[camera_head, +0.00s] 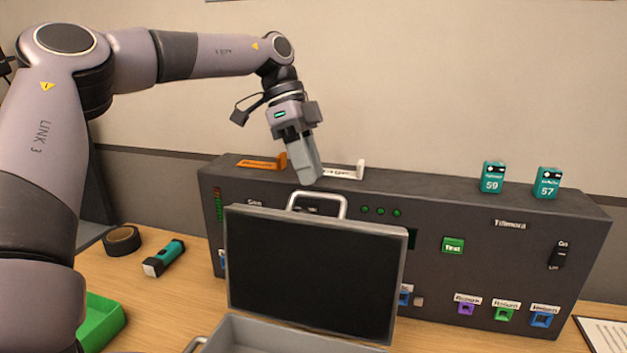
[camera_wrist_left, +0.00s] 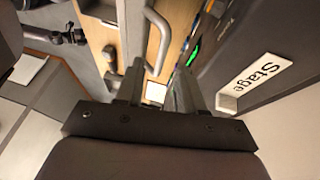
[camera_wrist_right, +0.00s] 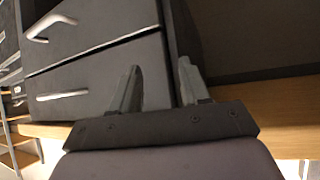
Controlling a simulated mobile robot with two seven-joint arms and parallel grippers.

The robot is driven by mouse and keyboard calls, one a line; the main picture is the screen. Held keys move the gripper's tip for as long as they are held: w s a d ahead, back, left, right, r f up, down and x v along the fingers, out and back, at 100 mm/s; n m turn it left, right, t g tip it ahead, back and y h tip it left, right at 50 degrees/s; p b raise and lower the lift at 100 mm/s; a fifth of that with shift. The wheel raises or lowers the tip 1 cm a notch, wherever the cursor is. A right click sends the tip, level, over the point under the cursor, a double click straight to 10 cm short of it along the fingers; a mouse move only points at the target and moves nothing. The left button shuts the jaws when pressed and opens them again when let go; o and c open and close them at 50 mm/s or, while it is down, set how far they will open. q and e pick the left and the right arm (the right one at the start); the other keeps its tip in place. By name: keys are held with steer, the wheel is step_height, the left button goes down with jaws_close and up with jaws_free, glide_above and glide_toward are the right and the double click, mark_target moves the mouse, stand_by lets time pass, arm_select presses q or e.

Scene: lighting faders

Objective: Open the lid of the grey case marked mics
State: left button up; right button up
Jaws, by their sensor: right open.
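The grey case's lid (camera_head: 315,272) stands raised, its dark inner face towards the head camera. The case's bottom part (camera_head: 270,338) shows only partly at the lower picture edge. A light metal handle (camera_head: 320,197) sits on the lid's upper edge. I see no "mics" mark. My left gripper (camera_head: 308,178) points down just above and beside that handle. In the left wrist view its fingers (camera_wrist_left: 157,92) are apart with nothing between them. My right gripper (camera_wrist_right: 160,88) shows only in its own wrist view, open and empty, in front of dark drawers (camera_wrist_right: 95,65).
A dark control desk (camera_head: 480,250) stands right behind the case, with small teal boxes (camera_head: 493,178) on top. A roll of tape (camera_head: 122,240), a teal torch (camera_head: 165,257) and a green tray (camera_head: 103,322) lie left. White paper (camera_head: 605,335) lies at lower right.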

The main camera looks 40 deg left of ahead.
arm_select(q)
steer(key=shift+x, duration=1.35)
jaws_close()
